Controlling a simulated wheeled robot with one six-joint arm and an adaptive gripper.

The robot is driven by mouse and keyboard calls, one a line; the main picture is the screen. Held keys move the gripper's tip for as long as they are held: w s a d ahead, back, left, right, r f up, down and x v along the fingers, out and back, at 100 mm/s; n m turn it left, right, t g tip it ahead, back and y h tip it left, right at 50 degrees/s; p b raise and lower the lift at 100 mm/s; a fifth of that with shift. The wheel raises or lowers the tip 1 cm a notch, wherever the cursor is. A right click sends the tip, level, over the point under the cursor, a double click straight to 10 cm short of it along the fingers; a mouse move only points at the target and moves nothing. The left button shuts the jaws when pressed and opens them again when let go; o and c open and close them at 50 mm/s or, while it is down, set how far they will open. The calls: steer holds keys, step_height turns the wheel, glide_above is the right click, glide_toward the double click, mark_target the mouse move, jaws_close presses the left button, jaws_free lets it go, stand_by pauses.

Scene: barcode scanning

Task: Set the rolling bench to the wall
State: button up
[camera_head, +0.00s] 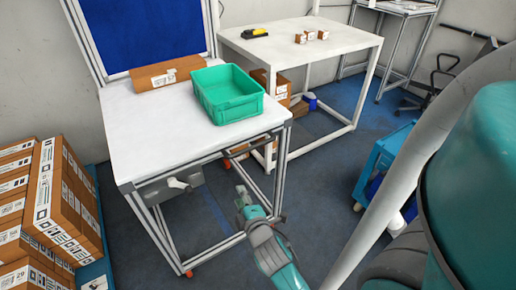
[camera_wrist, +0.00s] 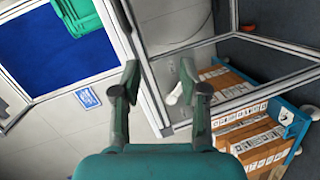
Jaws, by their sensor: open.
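The rolling bench (camera_head: 150,140) has a white top, a metal frame, a blue back panel (camera_head: 145,25) and red-trimmed casters. It stands at the left, close to the grey wall behind it. A grey box with a white handle (camera_head: 182,184) is fixed under its front edge. My gripper (camera_head: 241,197) is low in front of the bench's right side, apart from the handle. In the wrist view my gripper (camera_wrist: 160,78) is open and empty. The pale handle (camera_wrist: 183,85) shows beyond its right finger. The bench frame (camera_wrist: 148,75) crosses behind the fingers.
A green crate (camera_head: 228,96) and a cardboard box (camera_head: 168,74) sit on the bench. Stacked cartons (camera_head: 55,205) stand at the left. A white table (camera_head: 300,58) stands behind to the right, and a blue cart (camera_head: 378,160) farther right. Floor between them is clear.

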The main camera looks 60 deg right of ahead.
mark_target(253, 146)
steer(key=d+r+g+h, duration=0.3)
steer(key=d+r, duration=0.1)
steer(key=d, duration=0.7)
steer(key=shift+n, duration=0.3)
steer(key=x, duration=1.1)
steer(key=shift+r, duration=0.25)
jaws_close()
